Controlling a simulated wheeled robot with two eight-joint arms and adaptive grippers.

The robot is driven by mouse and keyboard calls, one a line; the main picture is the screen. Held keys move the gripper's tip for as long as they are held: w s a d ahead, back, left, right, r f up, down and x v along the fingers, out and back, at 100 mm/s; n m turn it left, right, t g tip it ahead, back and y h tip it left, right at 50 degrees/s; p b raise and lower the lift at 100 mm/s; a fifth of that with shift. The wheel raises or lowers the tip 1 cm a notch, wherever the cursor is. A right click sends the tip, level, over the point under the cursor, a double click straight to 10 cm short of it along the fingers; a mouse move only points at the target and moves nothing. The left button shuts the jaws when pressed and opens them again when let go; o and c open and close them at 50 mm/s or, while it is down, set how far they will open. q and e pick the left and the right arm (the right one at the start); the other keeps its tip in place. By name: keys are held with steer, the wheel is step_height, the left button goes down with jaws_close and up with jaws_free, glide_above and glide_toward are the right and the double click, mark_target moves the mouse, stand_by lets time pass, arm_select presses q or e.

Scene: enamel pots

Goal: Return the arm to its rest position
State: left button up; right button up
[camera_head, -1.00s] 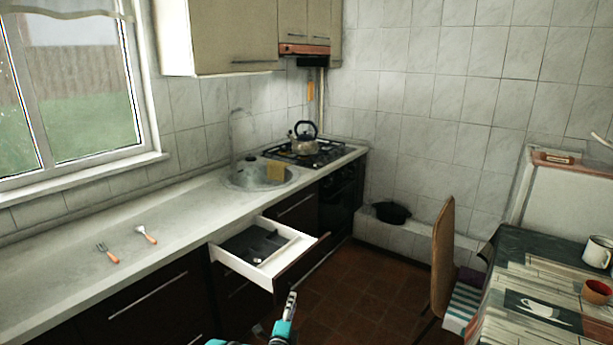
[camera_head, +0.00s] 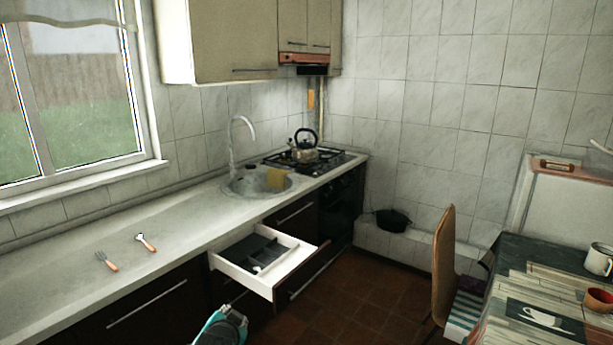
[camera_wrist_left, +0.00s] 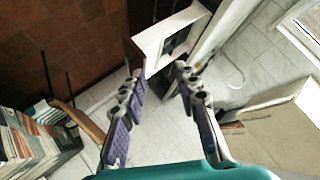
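My left gripper (camera_wrist_left: 157,74) is open and empty in the left wrist view, its two fingers spread apart. In the head view only a teal and black part of my arm shows at the bottom edge, below the open drawer; no fingertips are visible there. My right gripper is in neither view.
A white-sided drawer (camera_head: 233,270) stands open with a dark divided tray (camera_head: 250,250) and a small pale item inside. A fork (camera_head: 106,261) and another orange-handled utensil (camera_head: 145,242) lie on the counter (camera_head: 60,285). A chair (camera_head: 443,265) and table (camera_head: 512,255) stand right.

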arm_select(q)
steer(key=s+f+n+g, duration=0.2)
steer(key=s+n, duration=0.1)
steer(key=s, duration=0.9)
steer(key=s+f+n+g+h, duration=0.1)
steer(key=s+f+n+g, duration=0.1)
steer(key=s, duration=1)
steer(key=shift+d+f+n, duration=0.15)
steer(key=shift+f+n, duration=0.45)
